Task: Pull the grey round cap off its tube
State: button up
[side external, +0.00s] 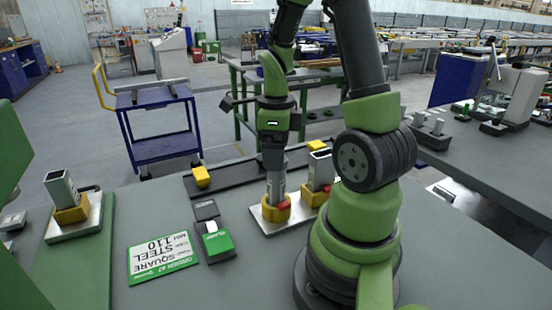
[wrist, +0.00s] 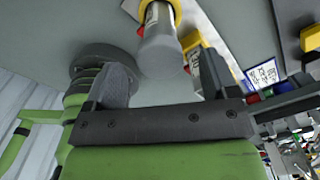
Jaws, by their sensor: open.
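The grey round cap (wrist: 160,55) sits on the end of a tube with a pale label (wrist: 157,14). In the side view the tube (side external: 277,187) stands upright in a yellow holder (side external: 270,212) on a silver plate. My gripper (side external: 272,163) points down over the top of this tube, and the cap is mostly hidden there. In the wrist view my gripper (wrist: 162,68) is open, with one finger on each side of the cap. Gaps show between the fingers and the cap; I cannot tell any contact.
A square tube (side external: 320,168) in a yellow holder stands close to the right. Another square tube (side external: 61,189) stands at the far left. A green sign (side external: 162,257) and a green and black device (side external: 217,243) lie in front. A dark rail (side external: 240,178) runs behind.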

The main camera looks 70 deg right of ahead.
jog(key=shift+f, duration=1.45)
jog(key=shift+c, duration=0.3)
jog(key=c, duration=1.3)
jog(key=shift+r, duration=2.55)
